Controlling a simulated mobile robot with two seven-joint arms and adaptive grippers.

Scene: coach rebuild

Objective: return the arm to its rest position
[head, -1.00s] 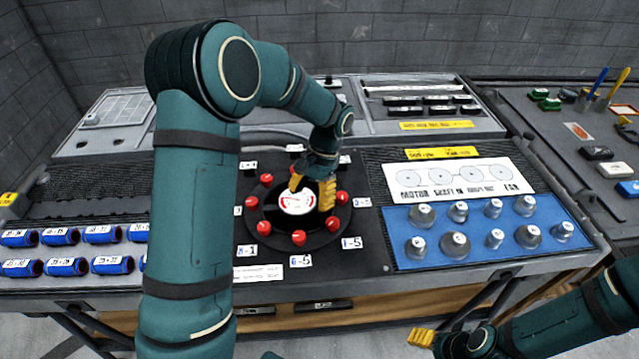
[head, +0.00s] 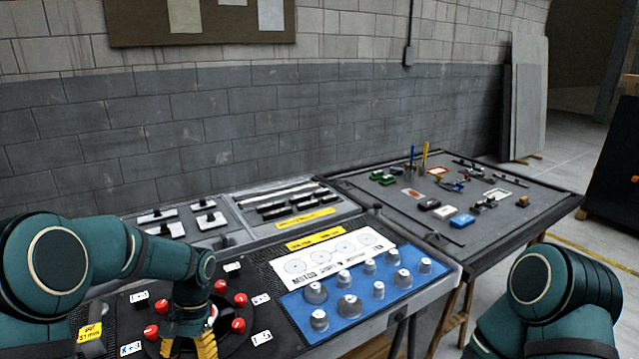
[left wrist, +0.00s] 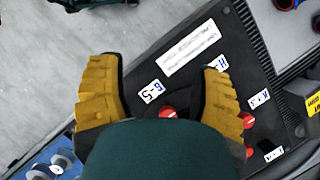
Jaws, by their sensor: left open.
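My left arm comes in from the left in the head view and bends down over the round dial station. Its gripper (head: 207,343) shows yellow fingers low in the picture, beside the red knobs (head: 239,300). In the left wrist view the left gripper (left wrist: 160,80) has its two yellow fingers spread wide with nothing between them. Below them are a black panel, a label tag (left wrist: 152,91) and parts of red knobs (left wrist: 168,112). My right arm shows only as a bent teal section at the lower right. Its gripper is out of the picture.
A blue mat (head: 350,290) with several metal knobs lies right of the dial. A second dark table (head: 480,225) stands behind to the right with small parts and upright tools. A block wall (head: 300,110) closes the back. Bare floor lies at the far right.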

